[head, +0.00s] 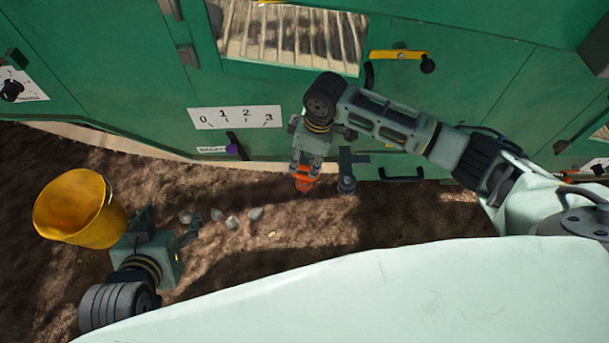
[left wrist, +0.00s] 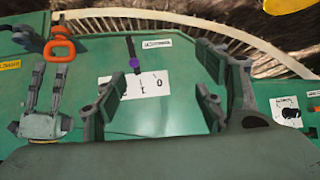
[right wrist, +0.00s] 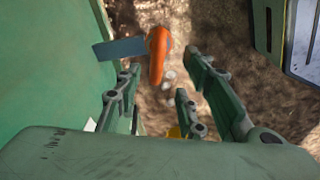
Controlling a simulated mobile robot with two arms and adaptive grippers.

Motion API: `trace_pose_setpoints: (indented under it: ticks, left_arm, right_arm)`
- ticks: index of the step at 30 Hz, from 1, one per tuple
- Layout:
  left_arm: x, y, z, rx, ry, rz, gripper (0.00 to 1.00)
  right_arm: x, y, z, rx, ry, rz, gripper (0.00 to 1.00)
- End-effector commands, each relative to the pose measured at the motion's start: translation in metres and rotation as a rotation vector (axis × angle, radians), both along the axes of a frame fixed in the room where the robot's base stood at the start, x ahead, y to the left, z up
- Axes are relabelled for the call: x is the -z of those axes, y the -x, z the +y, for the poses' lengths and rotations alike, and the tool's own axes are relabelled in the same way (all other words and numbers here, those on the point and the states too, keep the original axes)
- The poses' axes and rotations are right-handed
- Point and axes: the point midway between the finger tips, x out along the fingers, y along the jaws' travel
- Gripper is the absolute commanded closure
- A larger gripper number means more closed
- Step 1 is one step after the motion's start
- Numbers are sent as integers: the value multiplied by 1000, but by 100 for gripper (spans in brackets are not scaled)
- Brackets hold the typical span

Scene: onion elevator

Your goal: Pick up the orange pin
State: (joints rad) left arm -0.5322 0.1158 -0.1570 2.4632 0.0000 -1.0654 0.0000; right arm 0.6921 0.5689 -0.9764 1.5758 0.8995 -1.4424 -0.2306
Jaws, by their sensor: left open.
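The orange pin (head: 305,183) is at the lower edge of the green machine, beside a grey bracket (head: 347,182). In the right wrist view the pin (right wrist: 158,52) shows as a rounded orange piece beside a blue-grey plate (right wrist: 118,49). My right gripper (head: 307,166) points down at the pin from above. Its fingers are apart, with the pin between and just beyond the tips; I cannot tell whether they touch. The left wrist view also shows the orange pin (left wrist: 60,49) at that gripper's tips. My left gripper (left wrist: 158,85) is open and empty, low at the left.
A yellow bucket (head: 80,208) is close to my left gripper. Several grey stones (head: 232,222) lie on the brown soil. The machine's panel has a numbered scale (head: 234,117), a purple-knobbed lever (head: 232,149) and a yellow handle (head: 398,55). Soil between the grippers is mostly clear.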

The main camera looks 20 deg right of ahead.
Motion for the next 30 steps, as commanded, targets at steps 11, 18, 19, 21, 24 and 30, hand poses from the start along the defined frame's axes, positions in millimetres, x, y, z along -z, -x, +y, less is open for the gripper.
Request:
trace_pose_setpoints:
  ticks: [11, 18, 19, 21, 24, 30]
  left_arm:
    - [-46, -41, -18, 21, 67, -290, 35]
    - [-91, -61, -29, 36, 122, -521, 35]
    - [-96, -62, -30, 37, 129, -544, 35]
    - [-105, -64, -32, 40, 139, -587, 35]
    - [-114, -66, -33, 42, 149, -624, 35]
    - [-117, -66, -34, 43, 152, -637, 35]
  right_arm:
    - [24, -4, 1, 0, 1, 1, 63]
    - [43, -7, 3, 0, 0, 0, 63]
    - [45, -7, 3, -1, 0, 0, 63]
    - [48, -7, 4, -1, 1, -1, 63]
    - [51, -8, 4, -1, 1, -1, 63]
    - [51, -8, 4, -1, 1, -1, 63]
